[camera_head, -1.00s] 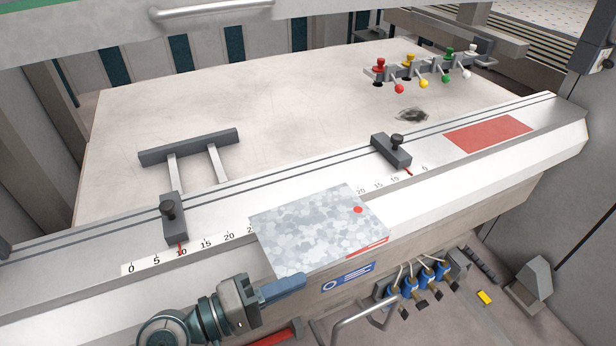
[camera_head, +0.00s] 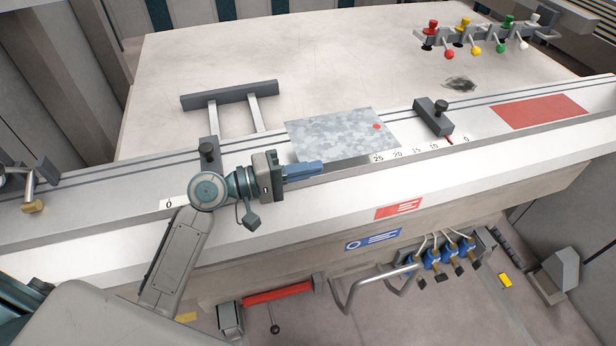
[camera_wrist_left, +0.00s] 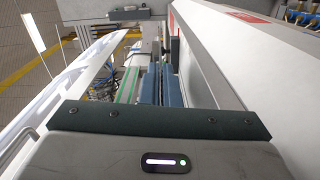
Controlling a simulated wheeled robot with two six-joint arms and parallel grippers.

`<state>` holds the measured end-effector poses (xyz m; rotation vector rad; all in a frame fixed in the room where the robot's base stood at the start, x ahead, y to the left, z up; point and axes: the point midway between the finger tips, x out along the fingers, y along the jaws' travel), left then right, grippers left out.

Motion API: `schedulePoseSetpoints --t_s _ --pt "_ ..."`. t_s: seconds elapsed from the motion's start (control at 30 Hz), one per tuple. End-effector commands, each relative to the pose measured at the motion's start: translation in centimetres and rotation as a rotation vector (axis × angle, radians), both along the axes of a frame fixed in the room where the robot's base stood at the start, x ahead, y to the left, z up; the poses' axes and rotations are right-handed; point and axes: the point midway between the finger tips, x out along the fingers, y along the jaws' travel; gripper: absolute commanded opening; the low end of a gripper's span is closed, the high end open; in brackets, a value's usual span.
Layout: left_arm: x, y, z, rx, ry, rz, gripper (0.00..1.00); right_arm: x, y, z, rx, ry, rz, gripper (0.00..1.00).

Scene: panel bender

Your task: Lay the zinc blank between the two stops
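The zinc blank (camera_head: 345,135) is a mottled grey sheet with a red dot near its right side. It is over the rail between the left stop (camera_head: 209,152) and the right stop (camera_head: 433,117), with gaps on both sides, nearer the right one. My left gripper (camera_head: 305,171) has its blue fingers on the blank's near left corner. In the left wrist view the fingers (camera_wrist_left: 162,85) are close together. I cannot tell whether the blank touches the surface below. My right gripper is not in view.
A scale (camera_head: 405,153) with numbers runs along the rail. A grey bracket (camera_head: 229,97) stands behind the left stop. A red patch (camera_head: 540,111) is at the right. Coloured levers (camera_head: 475,40) stand at the back. The pale tabletop (camera_head: 320,60) is mostly clear.

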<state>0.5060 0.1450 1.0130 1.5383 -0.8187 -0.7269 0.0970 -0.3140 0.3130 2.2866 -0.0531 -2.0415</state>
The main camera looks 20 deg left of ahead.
Motion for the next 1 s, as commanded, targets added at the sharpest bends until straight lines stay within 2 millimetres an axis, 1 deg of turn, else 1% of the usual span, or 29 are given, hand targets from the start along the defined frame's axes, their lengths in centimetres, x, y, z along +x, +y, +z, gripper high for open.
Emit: schedulePoseSetpoints --t_s 0.1,0.2,0.27,0.47,0.77,1.0 --pt "0.0 0.0 -1.5 -0.002 0.007 0.001 0.0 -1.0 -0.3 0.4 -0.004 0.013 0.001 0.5" --pt "0.0 0.0 -2.8 -0.001 0.005 0.001 0.0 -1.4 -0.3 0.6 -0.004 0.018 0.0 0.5" --pt "0.0 0.0 -3.2 -0.001 0.003 0.0 0.0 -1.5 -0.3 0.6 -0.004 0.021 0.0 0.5" --pt "0.0 0.0 -3.4 0.0 0.0 0.0 0.0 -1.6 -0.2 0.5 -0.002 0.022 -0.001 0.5" --pt "0.0 0.0 -4.2 0.0 0.0 0.0 0.0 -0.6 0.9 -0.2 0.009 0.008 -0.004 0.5" --pt "0.0 0.0 -4.7 0.001 0.001 0.0 0.0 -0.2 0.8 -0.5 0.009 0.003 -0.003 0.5"
